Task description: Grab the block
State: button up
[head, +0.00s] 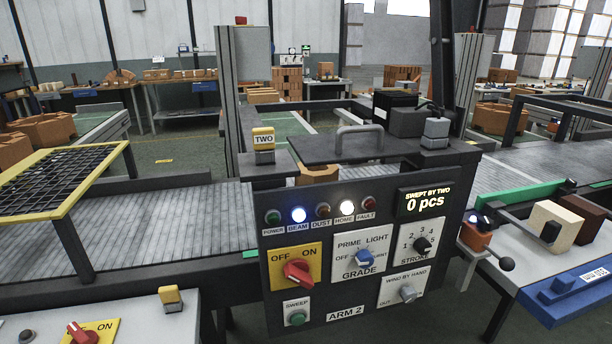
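Several things here could be called a block, and I cannot tell which one the task means. A cream block (556,222) sits on the right-hand bench, with a dark brown block (588,218) against its right side. A black clamp-like pad (550,232) is at the cream block's front. A small yellow-topped block marked TWO (263,139) stands on a dark plate behind the control panel. Another small yellow-topped piece (171,298) stands on the lower-left bench. An orange-brown piece (317,173) shows partly behind the panel. My gripper is not in view.
A dark control panel (335,316) with knobs and lamps, labelled ARM 2, stands in front of a grey conveyor (180,215). A yellow-framed mesh guard (60,180) is at left. A blue fixture (580,295) lies on the right-hand bench. Stacked bricks (287,83) stand behind.

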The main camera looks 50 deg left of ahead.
aim_at(328, 173)
jog(key=u, duration=0.4)
jog(key=i, duration=0.55)
jog(key=u, duration=0.6)
